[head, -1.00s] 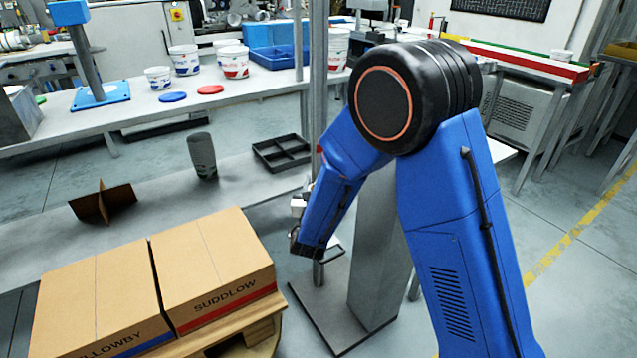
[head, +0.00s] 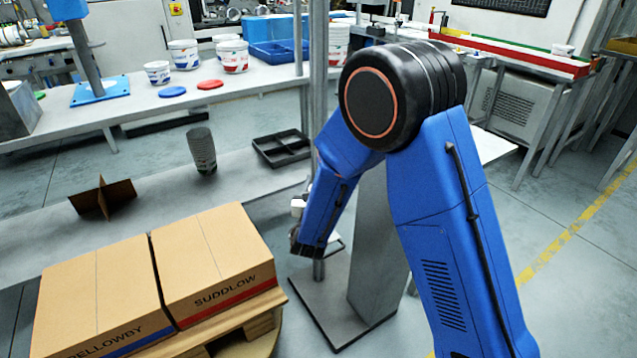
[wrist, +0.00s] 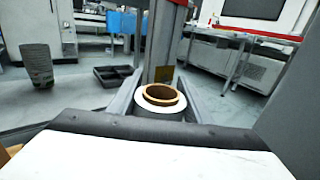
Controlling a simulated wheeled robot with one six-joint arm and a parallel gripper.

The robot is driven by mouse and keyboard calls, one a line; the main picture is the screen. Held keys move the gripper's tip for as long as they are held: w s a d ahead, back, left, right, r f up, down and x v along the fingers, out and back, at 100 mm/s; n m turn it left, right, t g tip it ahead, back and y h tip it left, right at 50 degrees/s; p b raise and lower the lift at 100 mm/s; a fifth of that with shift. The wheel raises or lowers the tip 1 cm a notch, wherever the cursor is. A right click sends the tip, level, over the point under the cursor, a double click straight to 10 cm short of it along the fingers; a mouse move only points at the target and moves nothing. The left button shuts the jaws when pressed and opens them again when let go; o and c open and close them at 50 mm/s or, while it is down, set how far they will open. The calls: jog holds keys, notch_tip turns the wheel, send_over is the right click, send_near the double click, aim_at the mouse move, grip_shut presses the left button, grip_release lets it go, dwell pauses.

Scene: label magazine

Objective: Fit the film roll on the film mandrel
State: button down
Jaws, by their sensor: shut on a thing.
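The film roll (wrist: 148,107) shows in the wrist view as a pale ring-shaped roll with a brown core, its open bore facing up. My gripper (wrist: 163,96) is shut on it, with a grey finger on each side. In the head view my blue arm hides the roll and most of the gripper. A grey upright column (wrist: 166,40) stands just behind the roll in the wrist view. The column (head: 372,250) also shows on its floor plate in the head view. I cannot make out the film mandrel in either view.
Two cartons (head: 215,255) sit on a wooden pallet at the lower left. A low bench bears a stack of grey cups (head: 202,152), a black divided tray (head: 283,148) and a cardboard divider (head: 103,198). A thin metal post (head: 318,70) stands beside my arm.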

jog(key=shift+f, duration=1.45)
jog(key=c, duration=0.8)
grip_release()
jog(key=shift+c, duration=0.2)
jog(key=s+a, duration=0.1)
jog(key=s, duration=1.6)
jog(key=shift+s, duration=0.2)
